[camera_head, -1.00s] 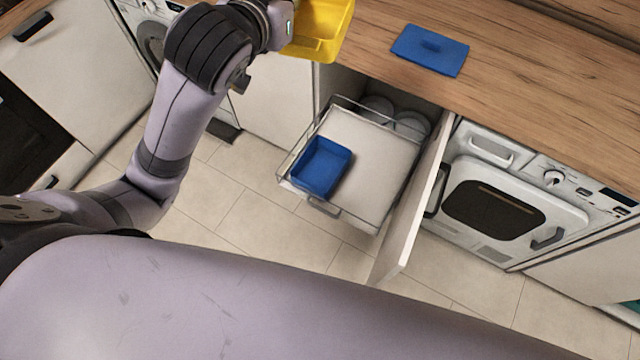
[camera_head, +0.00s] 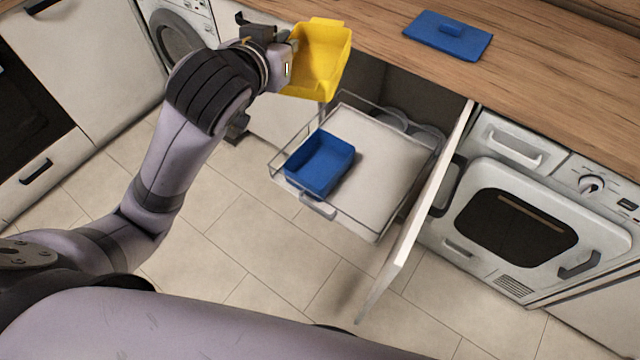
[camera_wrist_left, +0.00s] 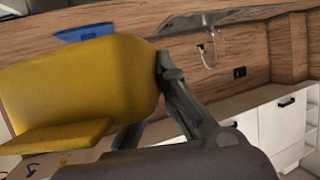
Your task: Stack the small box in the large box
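A yellow open box (camera_head: 323,62) is held up by my left gripper (camera_head: 287,50), above the drawer's back left side and in front of the counter edge. In the left wrist view the yellow box (camera_wrist_left: 85,85) fills the left side, with the left gripper's fingers (camera_wrist_left: 150,100) closed at its edge. A blue open box (camera_head: 320,163) sits upright in the pulled-out drawer (camera_head: 385,190), towards its front left. The yellow box is apart from the blue one. My right gripper is not in view.
A flat blue lid with a handle (camera_head: 448,36) lies on the wooden counter (camera_head: 540,75). Round dishes (camera_head: 425,138) sit at the drawer's back. An open cabinet door (camera_head: 418,220) stands right of the drawer, beside a white appliance (camera_head: 530,225). The drawer's middle is bare.

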